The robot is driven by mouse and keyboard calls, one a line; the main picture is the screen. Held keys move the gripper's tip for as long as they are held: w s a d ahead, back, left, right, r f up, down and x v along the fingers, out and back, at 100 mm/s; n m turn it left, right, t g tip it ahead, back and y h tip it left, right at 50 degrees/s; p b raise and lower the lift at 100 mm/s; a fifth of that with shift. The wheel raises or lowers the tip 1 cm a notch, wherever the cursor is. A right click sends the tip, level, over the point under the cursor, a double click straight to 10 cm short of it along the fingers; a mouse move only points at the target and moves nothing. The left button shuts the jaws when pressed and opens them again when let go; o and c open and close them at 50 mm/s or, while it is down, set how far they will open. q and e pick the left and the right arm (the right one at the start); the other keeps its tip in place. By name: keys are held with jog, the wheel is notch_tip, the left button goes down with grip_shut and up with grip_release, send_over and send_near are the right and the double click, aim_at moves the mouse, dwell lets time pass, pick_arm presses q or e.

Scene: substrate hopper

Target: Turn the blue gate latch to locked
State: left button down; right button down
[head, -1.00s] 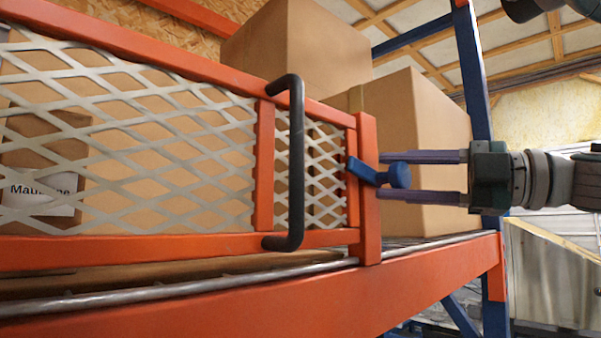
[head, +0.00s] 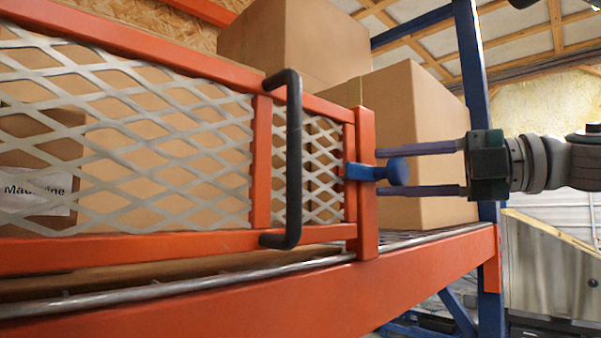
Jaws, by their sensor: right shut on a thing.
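The blue gate latch (head: 366,171) is on the right upright of the orange gate frame (head: 366,225). Its bar lies nearly level across the post, and its round knob (head: 398,171) sticks out to the right. My right gripper (head: 379,171) comes in from the right. Its two purple fingers lie above and below the knob, and it is shut on the latch. Small gaps seem to show between fingers and knob from this angle, so the contact itself is unclear. My left gripper is not in view.
A black handle (head: 294,160) stands out from the gate left of the latch. White mesh (head: 130,130) fills the gate. Cardboard boxes (head: 430,120) stand behind it. An orange shelf beam (head: 300,293) runs below, and a blue rack post (head: 470,60) rises behind my right gripper.

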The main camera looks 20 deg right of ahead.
jog(key=shift+c, duration=1.9)
grip_release()
jog(key=shift+s+d+f, duration=0.1)
jog(key=b+v, duration=0.9)
jog(key=shift+s+d, duration=0.2)
jog(key=shift+s, duration=0.05)
jog(key=shift+d, duration=0.1)
